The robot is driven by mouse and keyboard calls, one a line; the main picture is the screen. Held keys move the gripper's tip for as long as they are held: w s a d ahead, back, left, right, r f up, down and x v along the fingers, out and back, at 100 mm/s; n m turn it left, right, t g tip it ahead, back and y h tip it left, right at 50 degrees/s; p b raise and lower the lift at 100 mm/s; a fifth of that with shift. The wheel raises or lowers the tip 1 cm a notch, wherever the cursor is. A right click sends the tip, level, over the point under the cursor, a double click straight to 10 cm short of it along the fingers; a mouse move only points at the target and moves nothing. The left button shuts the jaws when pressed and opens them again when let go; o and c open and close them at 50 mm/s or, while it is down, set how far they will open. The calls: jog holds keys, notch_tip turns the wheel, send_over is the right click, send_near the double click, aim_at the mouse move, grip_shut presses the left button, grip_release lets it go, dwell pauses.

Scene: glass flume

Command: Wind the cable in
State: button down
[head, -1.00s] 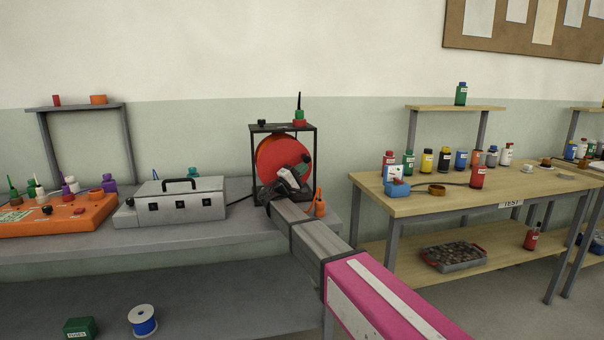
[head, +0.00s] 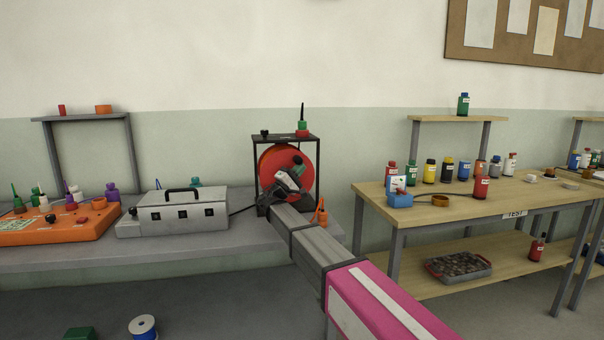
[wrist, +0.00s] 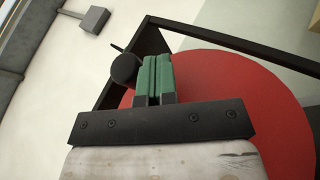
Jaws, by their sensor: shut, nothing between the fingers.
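A cable reel with a red disc (head: 272,165) stands in a black open frame (head: 316,160) on the grey bench. The red disc also fills much of the wrist view (wrist: 250,110). My gripper (head: 298,162) is in front of the disc. In the wrist view its green-padded fingers (wrist: 154,75) are shut against each other, with nothing between them. A round black knob (wrist: 124,69) shows just left of the fingers; I cannot tell whether they touch. A dark cable (head: 240,209) runs between the grey box and the reel's base. My gripper hides the reel's lower middle.
A grey box with a handle (head: 180,214) stands left of the reel, and an orange panel (head: 70,228) lies farther left. A small orange bottle (head: 322,214) stands close right of the frame. A wooden table (head: 440,213) with bottles stands to the right.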

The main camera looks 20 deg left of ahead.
jog(key=shift+s+a+r, duration=0.2)
jog(key=shift+a+r, duration=0.05)
jog(key=shift+a, duration=0.15)
jog(key=shift+s+a+r, duration=0.2)
jog(key=shift+a, duration=0.2)
jog(key=shift+a, duration=0.1)
dwell(0.3)
dwell(1.0)
